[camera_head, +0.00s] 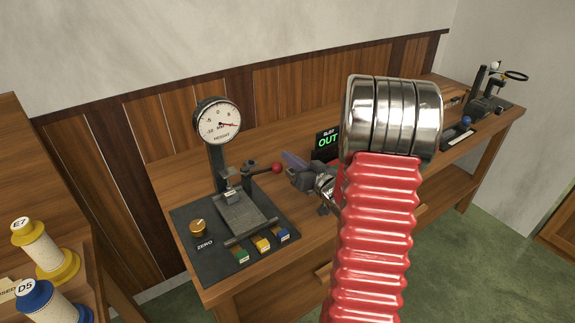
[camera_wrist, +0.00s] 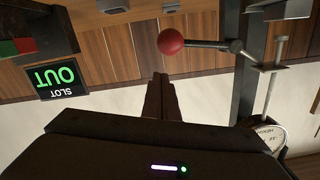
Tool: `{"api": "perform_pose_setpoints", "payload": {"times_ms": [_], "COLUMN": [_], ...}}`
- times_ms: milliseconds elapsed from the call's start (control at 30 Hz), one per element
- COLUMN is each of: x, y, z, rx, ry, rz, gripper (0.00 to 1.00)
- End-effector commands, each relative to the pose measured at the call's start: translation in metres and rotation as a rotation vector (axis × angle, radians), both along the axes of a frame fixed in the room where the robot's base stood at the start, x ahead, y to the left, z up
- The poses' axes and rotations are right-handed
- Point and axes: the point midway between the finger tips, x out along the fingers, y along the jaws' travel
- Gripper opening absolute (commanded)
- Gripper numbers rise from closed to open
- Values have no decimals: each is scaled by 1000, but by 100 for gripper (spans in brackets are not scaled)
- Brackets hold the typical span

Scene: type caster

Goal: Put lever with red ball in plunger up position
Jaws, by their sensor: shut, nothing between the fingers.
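The lever's red ball (camera_head: 276,167) sits at the end of a dark arm on the gauge stand (camera_head: 217,170). In the wrist view, which looks upside down, the red ball (camera_wrist: 171,41) is near my fingertips, and its arm (camera_wrist: 210,45) runs right to a pivot by a thin metal plunger rod (camera_wrist: 272,88). My gripper (camera_wrist: 160,80) is shut and empty, its tips a little apart from the ball in the picture; the depth between them is unclear. In the head view my gripper (camera_head: 293,160) is just right of the ball, partly hidden by my arm.
A round dial gauge (camera_head: 217,122) tops the stand. Its dark base (camera_head: 200,262) carries a brass ZERO knob (camera_head: 198,228) and green, yellow and blue blocks (camera_head: 262,244). A screen reading SLOT OUT (camera_head: 327,143) stands behind my gripper. Spools (camera_head: 42,250) are at left; another device (camera_head: 490,92) is far right.

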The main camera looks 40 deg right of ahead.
Motion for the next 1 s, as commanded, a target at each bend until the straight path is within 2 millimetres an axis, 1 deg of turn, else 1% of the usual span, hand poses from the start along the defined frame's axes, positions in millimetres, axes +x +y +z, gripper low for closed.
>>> {"api": "perform_pose_setpoints", "payload": {"times_ms": [33, 67, 100, 300, 500, 600, 800, 1000], "x": [-1, -1, -11, -47, -78, -89, -99, -99], "y": [-3, -5, -5, -4, -1, 0, 1, 2], "z": [10, 15, 12, 14, 16, 16, 17, 17], "rx": [-4, -4, -1, -1, -2, -3, -3, -3], "ry": [-5, -7, -3, -5, -6, -7, -7, -7], "rz": [-1, -1, -4, -5, -3, -1, 2, 4], "gripper": [0, 0, 0, 0, 0, 0, 0, 0]}}
